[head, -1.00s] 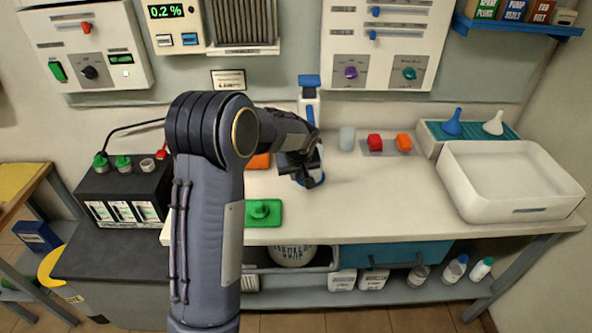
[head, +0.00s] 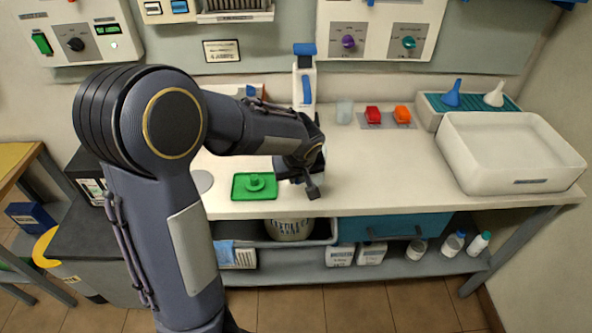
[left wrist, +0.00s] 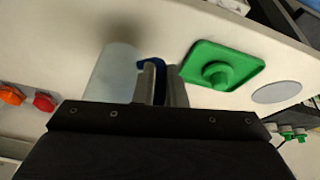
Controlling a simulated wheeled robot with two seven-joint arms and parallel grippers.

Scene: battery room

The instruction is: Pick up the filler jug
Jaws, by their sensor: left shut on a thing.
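The filler jug (left wrist: 110,75) shows in the left wrist view as a pale, translucent cylinder with a dark blue handle (left wrist: 150,64). My left gripper (left wrist: 160,82) is shut on that handle, with the jug's body beside the fingers. In the head view my left gripper (head: 310,186) is over the front part of the white bench, right of the green tray, and hides most of the jug. I cannot tell whether the jug's base touches the bench. My right gripper is not in view.
A green tray (head: 268,187) lies just left of the gripper. A white basin (head: 470,181) is at right. The bench's middle right is clear.

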